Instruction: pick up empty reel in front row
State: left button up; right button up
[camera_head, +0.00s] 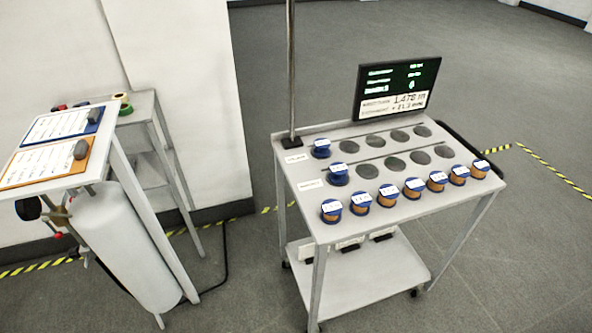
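A front row of several small blue-flanged reels with white labels runs along the near edge of the cart top, from the leftmost reel (331,211) to the rightmost reel (480,169). Copper-coloured winding shows on these reels; I cannot tell which one is empty. Two more blue reels stand at the left ends of the rows behind: a middle-row reel (338,175) and a back-row reel (320,149). They look mostly blue, with little or no copper visible. Neither of my grippers is in view.
The grey cart (300,172) has dark round empty spots behind the front row, a display screen (398,88) at the back and a vertical pole (291,70). A stand with clipboards (62,125) and a white cylinder (125,245) is at left. Floor between is mostly clear.

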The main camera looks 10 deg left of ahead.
aim_at(339, 169)
jog(key=i+l+u, duration=0.1)
jog(key=l+u, duration=0.15)
jog(key=u, duration=0.15)
jog(key=i+l+u, duration=0.1)
jog(key=l+u, duration=0.15)
jog(key=u, duration=0.15)
jog(key=l+u, duration=0.4)
jog(key=i+l+u, duration=0.1)
jog(key=u, duration=0.3)
jog(key=k+l, duration=0.05)
jog(key=l, duration=0.05)
